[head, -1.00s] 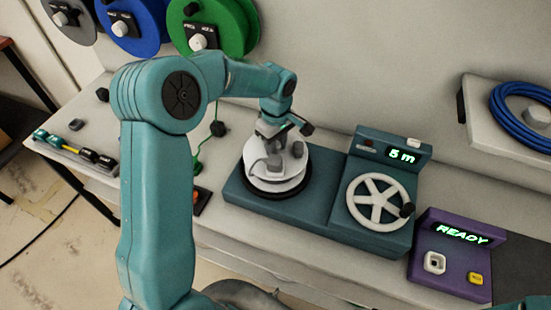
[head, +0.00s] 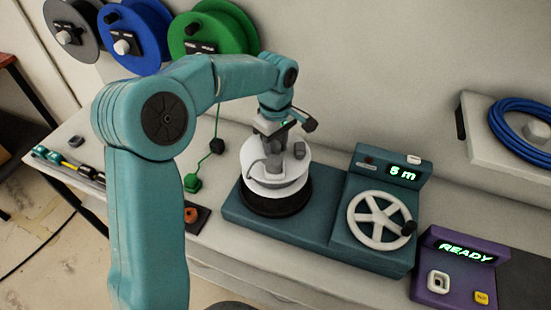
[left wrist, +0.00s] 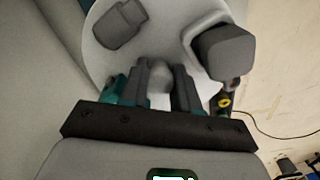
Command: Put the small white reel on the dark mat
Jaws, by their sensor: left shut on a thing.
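The small white reel (head: 257,187) is above the round black base at the left end of the teal winding machine (head: 330,228); more of the black base shows under it. Two grey blocks and a grey cable show on it. My left gripper (head: 275,158) points down at the reel's middle and is shut on its central post. In the left wrist view, the fingers (left wrist: 160,88) close on the pale post, with the white disc (left wrist: 100,60) around it. A dark flat area (head: 524,270), which may be the mat, shows at the lower right edge, partly cut off. My right gripper is out of view.
A white crank wheel (head: 380,220) and a "5 m" display stand right of the reel. A purple box (head: 452,270) reading "READY" stands between the machine and the dark area. A blue cable coil (head: 520,115) lies on a shelf above.

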